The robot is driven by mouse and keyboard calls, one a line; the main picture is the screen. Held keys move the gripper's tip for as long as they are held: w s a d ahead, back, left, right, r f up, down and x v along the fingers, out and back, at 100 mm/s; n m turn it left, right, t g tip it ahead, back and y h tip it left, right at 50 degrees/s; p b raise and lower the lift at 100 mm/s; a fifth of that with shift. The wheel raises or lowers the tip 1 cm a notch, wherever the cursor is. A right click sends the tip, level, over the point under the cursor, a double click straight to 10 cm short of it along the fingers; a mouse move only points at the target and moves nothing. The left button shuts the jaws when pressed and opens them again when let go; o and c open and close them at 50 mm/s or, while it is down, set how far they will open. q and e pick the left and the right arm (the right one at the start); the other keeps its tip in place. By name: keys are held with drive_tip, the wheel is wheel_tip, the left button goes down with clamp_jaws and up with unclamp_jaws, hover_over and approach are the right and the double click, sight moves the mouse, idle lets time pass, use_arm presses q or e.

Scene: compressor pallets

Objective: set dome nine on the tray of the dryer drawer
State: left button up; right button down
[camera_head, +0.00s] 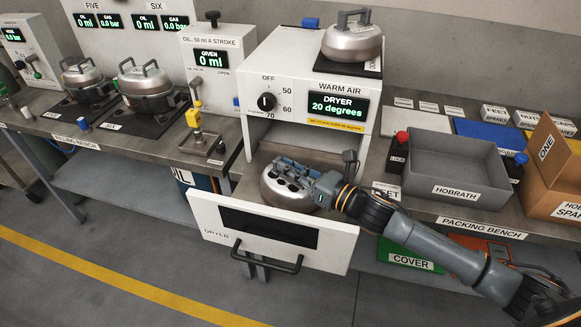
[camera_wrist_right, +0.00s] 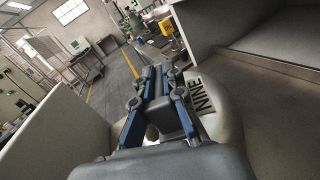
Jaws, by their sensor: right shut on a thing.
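Dome nine (camera_head: 287,198) is a silvery metal dome inside the pulled-out dryer drawer (camera_head: 215,212), behind its white front. Its NINE label (camera_wrist_right: 203,94) shows in the right wrist view, on the dome's right side. My right gripper (camera_head: 290,170) reaches in from the right, above the dome, and is shut on its handle. The gripper fingers (camera_wrist_right: 160,84) also show close together in the right wrist view, with the handle mostly hidden. The tray is largely hidden by the dome and the drawer front, and I cannot tell whether the dome touches it. My left gripper is not in view.
The dryer (camera_head: 265,72) reads 20 degrees and carries another dome (camera_head: 352,42) on top. Two domes (camera_head: 145,85) stand on the filling bench at left. A grey HOBRATH bin (camera_head: 455,190) stands right, above my right arm. The floor in front is clear.

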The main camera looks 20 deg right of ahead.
drive_tip(key=c, duration=1.4)
unclamp_jaws()
drive_tip(key=shift+f, duration=0.1)
drive_tip(key=shift+c, duration=0.2)
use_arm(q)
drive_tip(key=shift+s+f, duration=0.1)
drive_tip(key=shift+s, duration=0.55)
use_arm(e)
drive_tip(key=shift+s, duration=0.1)
